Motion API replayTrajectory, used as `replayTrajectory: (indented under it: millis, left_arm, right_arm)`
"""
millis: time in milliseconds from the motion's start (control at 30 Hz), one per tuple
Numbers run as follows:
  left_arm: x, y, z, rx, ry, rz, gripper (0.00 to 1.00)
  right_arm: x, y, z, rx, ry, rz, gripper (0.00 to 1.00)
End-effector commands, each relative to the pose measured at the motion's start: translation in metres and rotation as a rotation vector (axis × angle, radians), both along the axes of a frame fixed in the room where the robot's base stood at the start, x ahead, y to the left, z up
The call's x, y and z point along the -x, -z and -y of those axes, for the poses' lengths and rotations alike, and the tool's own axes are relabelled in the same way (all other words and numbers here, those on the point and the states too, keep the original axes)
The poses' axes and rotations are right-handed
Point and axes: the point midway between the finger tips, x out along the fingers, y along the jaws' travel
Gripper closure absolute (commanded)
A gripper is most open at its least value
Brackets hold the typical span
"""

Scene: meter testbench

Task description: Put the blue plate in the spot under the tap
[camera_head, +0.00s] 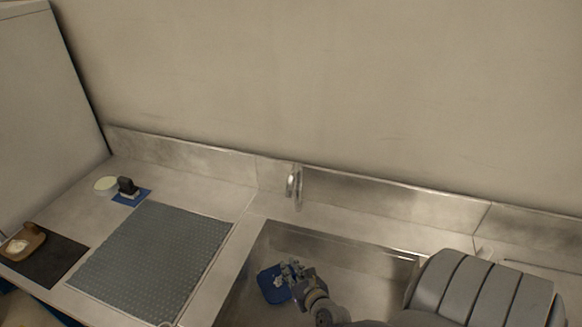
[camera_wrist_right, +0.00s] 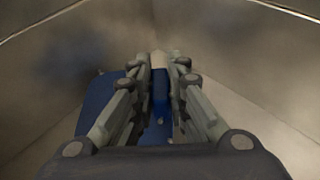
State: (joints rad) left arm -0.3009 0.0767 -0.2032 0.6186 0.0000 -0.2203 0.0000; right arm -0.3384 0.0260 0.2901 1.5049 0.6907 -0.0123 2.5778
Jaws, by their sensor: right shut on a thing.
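The blue plate (camera_head: 270,284) is in the left part of the sink, below the tap (camera_head: 294,182). My right gripper (camera_head: 290,272) reaches into the sink from the right and is shut on the plate's edge. In the right wrist view the blue plate (camera_wrist_right: 93,100) shows behind and between the fingers of the gripper (camera_wrist_right: 172,72), with its rim pinched between the fingertips. The gripper and arm hide part of the plate. I cannot tell whether the plate touches the sink bottom. My left gripper is not in view.
The sink (camera_head: 340,250) has steel walls close around the gripper. Left of it lie a grey ribbed mat (camera_head: 150,262), a sponge-like white round thing (camera_head: 105,185), a dark brush on a blue cloth (camera_head: 142,195), and a wooden dish (camera_head: 22,243) on a black mat (camera_head: 55,262).

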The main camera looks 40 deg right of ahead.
Motion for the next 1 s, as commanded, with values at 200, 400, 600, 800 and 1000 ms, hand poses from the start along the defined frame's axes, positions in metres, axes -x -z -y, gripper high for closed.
replayTrajectory:
  millis: [200,400,600,800,1000]
  left_arm:
    - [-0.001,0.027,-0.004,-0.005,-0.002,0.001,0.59]
    - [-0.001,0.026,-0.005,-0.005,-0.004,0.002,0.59]
    - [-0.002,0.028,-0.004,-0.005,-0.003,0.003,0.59]
    - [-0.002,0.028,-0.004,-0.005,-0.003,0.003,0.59]
    - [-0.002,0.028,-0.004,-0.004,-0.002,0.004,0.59]
  right_arm:
    - [-0.002,0.025,0.001,0.002,0.001,0.007,1.0]
    - [-0.002,0.024,0.001,0.002,0.001,0.007,1.0]
    - [-0.002,0.027,0.001,0.002,0.001,0.007,1.0]
    - [0.0,0.031,0.0,0.0,0.0,-0.001,0.65]
    - [0.0,0.031,0.0,0.0,0.0,-0.001,0.65]
